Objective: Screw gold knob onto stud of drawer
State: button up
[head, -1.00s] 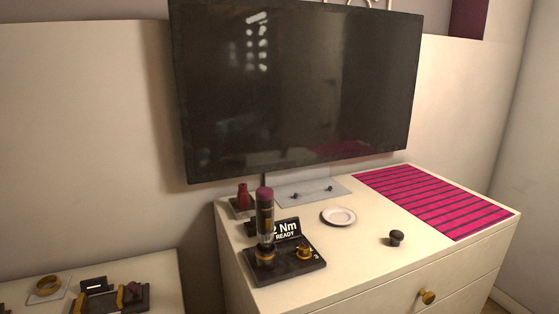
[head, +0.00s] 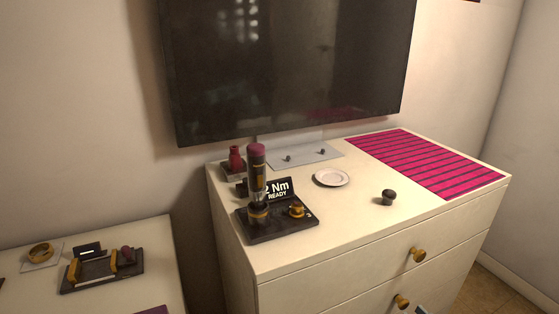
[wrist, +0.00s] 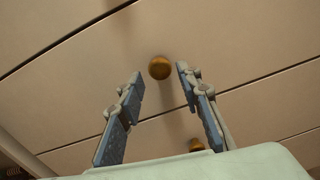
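The white chest of drawers (head: 330,285) has a gold knob (head: 417,255) on its upper drawer front and another gold knob (head: 401,301) on the drawer below. In the wrist view my gripper (wrist: 159,88) is open and empty, its two blue-padded fingers apart and facing the drawer fronts. One gold knob (wrist: 160,67) shows between and just beyond the fingertips; I cannot tell its distance. A second gold knob (wrist: 196,145) is partly hidden behind the right finger and the gripper body. No bare stud is clearly visible. A small gold piece (head: 296,210) sits on the black tool stand.
On the chest top are a black stand (head: 280,232) with an upright driver (head: 257,170) and a "2 Nm READY" sign, a white plate (head: 331,177), a dark knob (head: 388,197) and a pink striped mat (head: 430,165). A side table (head: 110,295) stands left.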

aim_at(406, 307)
jog(key=n+b, duration=0.1)
jog(key=n, duration=0.2)
jog(key=shift+f+n, duration=0.1)
jog(key=shift+n, duration=0.3)
jog(key=n+b, duration=0.2)
jog(key=n, duration=0.3)
jog(key=shift+n, duration=0.3)
jog(key=n+b, duration=0.2)
jog(key=n, duration=0.2)
jog(key=shift+n+b, duration=0.3)
jog(key=shift+b, duration=0.1)
jog(key=shift+n, duration=0.4)
jog(key=shift+n+b, duration=1.3)
jog(key=shift+n, duration=0.4)
jog(key=shift+w+a, duration=0.1)
jog(key=shift+w, duration=0.05)
jog(key=shift+x, duration=1.35)
jog(key=shift+c, duration=0.5)
